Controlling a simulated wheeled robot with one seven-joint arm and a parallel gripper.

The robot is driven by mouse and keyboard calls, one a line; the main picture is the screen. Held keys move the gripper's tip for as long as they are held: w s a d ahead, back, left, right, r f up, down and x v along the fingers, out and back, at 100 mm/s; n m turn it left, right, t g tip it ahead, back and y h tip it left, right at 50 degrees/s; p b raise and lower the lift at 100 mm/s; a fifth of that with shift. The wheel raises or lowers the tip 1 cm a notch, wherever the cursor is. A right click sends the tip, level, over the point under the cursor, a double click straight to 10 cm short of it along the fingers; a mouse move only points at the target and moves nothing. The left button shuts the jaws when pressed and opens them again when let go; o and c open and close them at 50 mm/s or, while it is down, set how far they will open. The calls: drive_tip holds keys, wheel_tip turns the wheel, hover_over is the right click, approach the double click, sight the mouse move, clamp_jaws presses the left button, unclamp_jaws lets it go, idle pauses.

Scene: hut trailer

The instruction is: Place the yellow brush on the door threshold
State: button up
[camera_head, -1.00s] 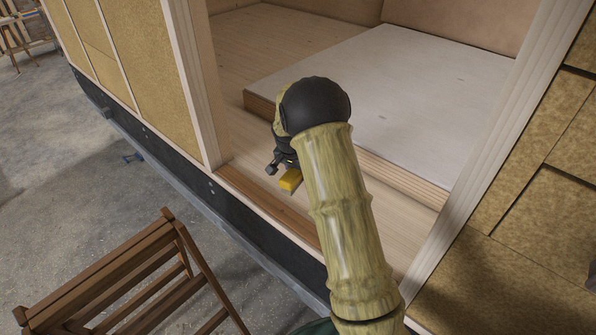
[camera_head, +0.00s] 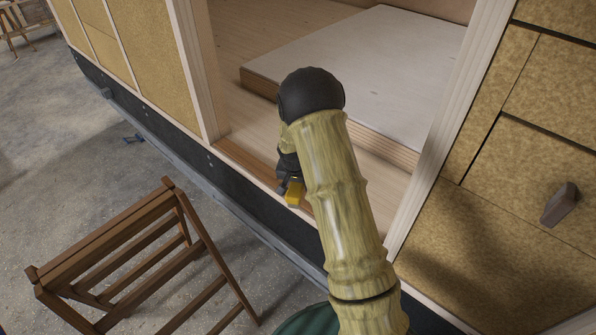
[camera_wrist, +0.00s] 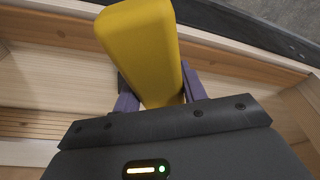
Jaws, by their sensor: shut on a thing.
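The yellow brush (camera_head: 293,195) is held in my gripper (camera_head: 288,189), over the reddish-brown door threshold (camera_head: 238,158) at the doorway's outer edge. In the wrist view the brush (camera_wrist: 143,48) is a yellow block between the two purple fingers of my gripper (camera_wrist: 160,92). The fingers are shut on it. The wooden threshold (camera_wrist: 60,31) passes beneath the brush there. My arm hides part of the threshold and doorway in the head view. I cannot tell whether the brush touches the threshold.
A raised white-topped platform (camera_head: 365,65) stands inside the doorway. Wooden door posts (camera_head: 197,70) flank the opening. A brown wooden chair (camera_head: 130,255) stands outside at lower left. The dark trailer edge (camera_head: 170,140) drops to the concrete floor. A brown block (camera_head: 560,204) is at right.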

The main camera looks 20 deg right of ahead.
drive_tip(key=s+a+f+n+b, duration=0.1)
drive_tip(key=s+f+n+b, duration=0.1)
drive_tip(key=s+f+b, duration=0.3)
drive_tip(key=s+a+f+n+y+b, duration=0.1)
drive_tip(key=s+f+n+b, duration=0.2)
drive_tip(key=f, duration=1)
drive_tip(key=s+b, duration=0.2)
drive_tip(key=s, duration=0.1)
drive_tip(key=shift+f+n+t+y, duration=0.3)
drive_tip(key=shift+f, duration=0.05)
drive_tip(key=shift+s, duration=0.1)
drive_tip(key=shift+s+a, duration=0.1)
drive_tip(key=shift+a, duration=0.05)
